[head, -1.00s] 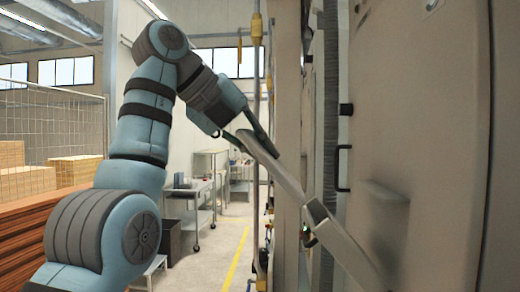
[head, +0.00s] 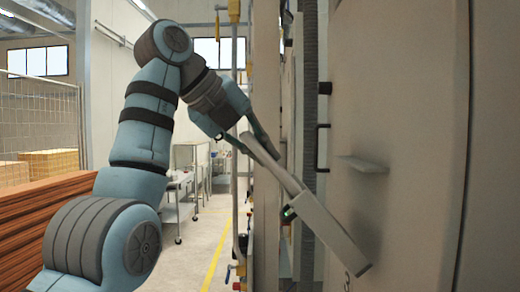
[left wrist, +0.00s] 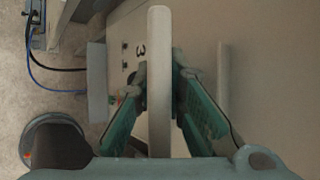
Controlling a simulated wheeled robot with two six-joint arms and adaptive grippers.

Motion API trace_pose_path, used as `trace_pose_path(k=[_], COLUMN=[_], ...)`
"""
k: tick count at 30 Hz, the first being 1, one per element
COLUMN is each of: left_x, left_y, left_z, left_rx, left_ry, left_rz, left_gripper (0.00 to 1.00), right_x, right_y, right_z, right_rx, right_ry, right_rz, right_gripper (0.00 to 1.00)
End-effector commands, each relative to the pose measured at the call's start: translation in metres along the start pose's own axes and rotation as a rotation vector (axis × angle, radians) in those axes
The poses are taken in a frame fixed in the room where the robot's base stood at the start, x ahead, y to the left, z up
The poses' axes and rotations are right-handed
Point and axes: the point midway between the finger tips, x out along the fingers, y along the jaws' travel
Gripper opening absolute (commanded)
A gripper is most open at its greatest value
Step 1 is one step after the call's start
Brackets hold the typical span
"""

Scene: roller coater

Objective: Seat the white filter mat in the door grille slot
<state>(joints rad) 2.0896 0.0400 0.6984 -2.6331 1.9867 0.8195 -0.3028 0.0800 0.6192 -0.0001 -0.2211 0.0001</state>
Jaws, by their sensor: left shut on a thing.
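The white filter mat shows in the head view (head: 272,163) as a long pale strip slanting down to the right. My left gripper (head: 255,143) is shut on its upper-left end. In the left wrist view, the mat (left wrist: 159,70) stands edge-on between the green finger pads of my gripper (left wrist: 160,100). Its far end points toward the pale door (head: 400,110). A pale bar-shaped part with a green light (head: 327,236) overlaps the mat's lower end in the head view; I cannot tell whether they touch. No grille slot is clearly visible. My right gripper is not in view.
A thin ledge (head: 364,164) juts from the door, and a dark handle (head: 321,146) is at its left. A grey block (left wrist: 97,82) lies left of the mat in the left wrist view. A cart (head: 180,200) stands farther back. Floor is open left of the machine.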

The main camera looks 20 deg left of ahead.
Motion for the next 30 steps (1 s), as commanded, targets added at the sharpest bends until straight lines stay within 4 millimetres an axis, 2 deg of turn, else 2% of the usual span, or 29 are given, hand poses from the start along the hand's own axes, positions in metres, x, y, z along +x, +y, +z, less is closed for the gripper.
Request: trace_pose_path(k=[30], left_x=[0.0004], left_y=[0.0002], left_z=[0.0012], left_rx=[0.0], left_ry=[0.0], left_rz=[0.0], left_gripper=[0.0], right_x=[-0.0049], right_y=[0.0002], right_z=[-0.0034], right_rx=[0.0], right_ry=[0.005], right_rz=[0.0], right_gripper=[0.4])
